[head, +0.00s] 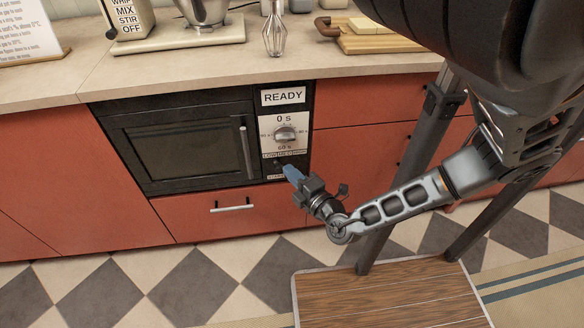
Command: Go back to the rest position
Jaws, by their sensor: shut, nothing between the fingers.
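My gripper (292,172) is at the end of my extended arm, in front of the lower right part of the black microwave (185,145). Its blue fingertips are shut with nothing between them. They overlap the small labels below the microwave's dial (284,134); I cannot tell whether they touch the panel. The microwave door is shut, and a sign above the dial reads READY (283,96).
Red cabinets (362,150) surround the microwave, with a drawer handle (232,208) below. The counter (150,68) holds a mixer (205,10), a whisk (275,32) and a wooden board (385,42).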

